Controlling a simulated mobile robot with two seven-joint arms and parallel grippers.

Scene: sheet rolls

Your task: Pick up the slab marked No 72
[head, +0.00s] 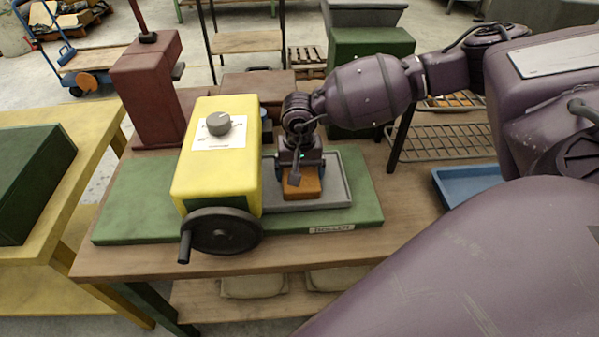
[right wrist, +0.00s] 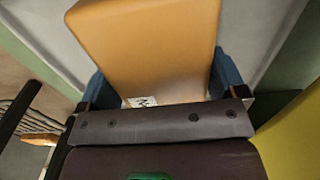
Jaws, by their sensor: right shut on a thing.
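An orange-brown slab (head: 302,187) is at the grey tray (head: 339,190) on the right side of the yellow roller machine. My right gripper (head: 299,172) is above the slab and shut on it. In the right wrist view the slab (right wrist: 150,45) sits between the blue fingers. A white label (right wrist: 142,101) on it is mostly hidden by the gripper body, and its number cannot be read. Whether the slab rests on the tray or is just above it, I cannot tell. My left gripper is not in view.
The yellow roller machine (head: 217,150), with a knob and a black hand crank (head: 220,232), stands close left of my gripper on a green base (head: 130,205). A red post machine (head: 150,95) stands behind left. A blue tray (head: 465,185) lies to the right.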

